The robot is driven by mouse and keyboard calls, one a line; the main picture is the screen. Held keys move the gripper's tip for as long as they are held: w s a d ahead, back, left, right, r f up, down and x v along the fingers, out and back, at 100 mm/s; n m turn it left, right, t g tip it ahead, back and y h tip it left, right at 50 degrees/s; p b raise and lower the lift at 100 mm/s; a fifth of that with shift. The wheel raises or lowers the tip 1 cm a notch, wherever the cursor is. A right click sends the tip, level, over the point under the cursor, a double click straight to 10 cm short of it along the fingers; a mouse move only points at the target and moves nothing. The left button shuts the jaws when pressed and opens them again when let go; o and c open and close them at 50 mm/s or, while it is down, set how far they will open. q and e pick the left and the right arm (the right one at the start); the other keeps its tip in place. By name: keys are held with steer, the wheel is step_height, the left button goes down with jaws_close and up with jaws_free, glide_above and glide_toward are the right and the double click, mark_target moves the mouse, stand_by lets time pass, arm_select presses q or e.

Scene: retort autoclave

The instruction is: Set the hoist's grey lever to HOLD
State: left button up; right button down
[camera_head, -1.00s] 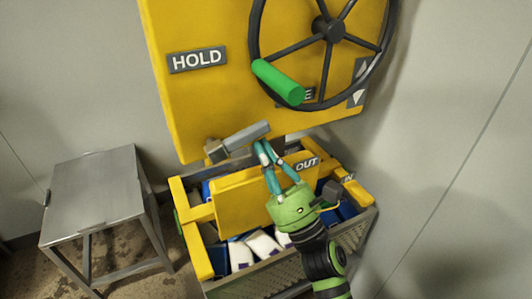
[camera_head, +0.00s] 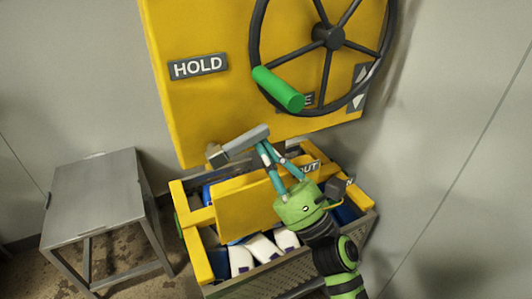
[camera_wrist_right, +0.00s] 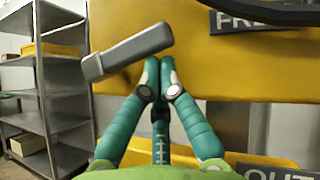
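The hoist's grey lever (camera_head: 245,144) sticks out from the lower edge of the yellow panel (camera_head: 215,115), pointing right and slightly up. The HOLD label (camera_head: 198,66) is above its left end. The other label (camera_head: 309,100), partly behind the wheel handle, shows as FRE in the right wrist view (camera_wrist_right: 265,20). My right gripper (camera_head: 263,146) has its fingertips together, just under the lever's free end. In the right wrist view the tips (camera_wrist_right: 160,68) are right below the lever (camera_wrist_right: 130,50), with nothing between them; contact is unclear. My left gripper is not visible.
A black handwheel (camera_head: 328,37) with a green handle (camera_head: 278,88) is above right of the lever. Below is a crate (camera_head: 290,272) with a yellow frame and white and blue packs. A grey metal table (camera_head: 92,195) stands at left. Grey walls close in at right.

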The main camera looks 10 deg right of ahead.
steer(key=shift+r+n+g+y+p, duration=0.25)
steer(key=shift+r+n+g+y, duration=0.25)
steer(key=shift+n+g, duration=0.45)
steer(key=shift+r+n+g+y+p, duration=0.25)
steer(key=shift+r+n+g+y, duration=0.3)
steer(key=shift+n, duration=0.6)
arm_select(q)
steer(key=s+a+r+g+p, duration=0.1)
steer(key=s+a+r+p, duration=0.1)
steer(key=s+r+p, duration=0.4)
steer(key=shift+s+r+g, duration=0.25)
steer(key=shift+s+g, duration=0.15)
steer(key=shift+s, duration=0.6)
arm_select(e)
steer(key=s+a+r+n+g+h, duration=0.1)
steer(key=a+r+n+g+h, duration=0.2)
steer(key=r+n+g, duration=0.3)
steer(key=shift+s+a+r+n+g+h, duration=0.35)
steer(key=shift+n+g, duration=1.25)
steer(key=shift+n, duration=1.9)
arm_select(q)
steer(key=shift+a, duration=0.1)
arm_select(e)
steer(key=shift+w+a, duration=0.1)
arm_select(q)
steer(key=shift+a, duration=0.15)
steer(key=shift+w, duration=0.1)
arm_select(e)
steer(key=v, duration=1.2)
